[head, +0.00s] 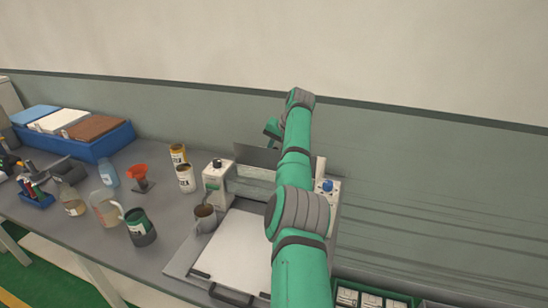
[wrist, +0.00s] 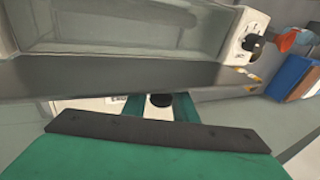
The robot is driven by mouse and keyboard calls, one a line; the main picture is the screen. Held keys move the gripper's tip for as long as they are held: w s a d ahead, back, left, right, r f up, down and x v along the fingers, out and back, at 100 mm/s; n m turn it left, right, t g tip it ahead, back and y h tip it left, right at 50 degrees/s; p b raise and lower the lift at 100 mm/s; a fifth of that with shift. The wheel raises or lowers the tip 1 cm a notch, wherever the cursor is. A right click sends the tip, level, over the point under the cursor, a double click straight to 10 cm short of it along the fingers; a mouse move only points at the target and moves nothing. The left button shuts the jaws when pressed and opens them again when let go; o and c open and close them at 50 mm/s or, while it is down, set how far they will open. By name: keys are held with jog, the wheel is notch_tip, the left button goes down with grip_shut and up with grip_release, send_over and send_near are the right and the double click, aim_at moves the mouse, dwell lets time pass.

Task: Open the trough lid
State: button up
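The machine's dark grey lid panel (head: 262,156) stands tilted up at the back of the trough (head: 254,174), partly hidden by my arm. In the wrist view the lid's dark edge (wrist: 110,82) runs across the picture, with a grey recessed face above it. My gripper (wrist: 162,103) is just below this edge. Its two green fingers show apart, with a dark round thing visible between them. Their tips meet the lid edge in the picture; whether they touch it I cannot tell.
The left end housing (head: 217,180) has a black knob; the right one has a blue knob (head: 327,185). Cans, jugs, a red funnel (head: 137,171) and a blue tray (head: 85,140) fill the left bench. The wall is close behind.

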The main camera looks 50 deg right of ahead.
jog(key=shift+o, duration=0.6)
jog(key=shift+w+a, duration=0.1)
jog(key=shift+a, duration=0.15)
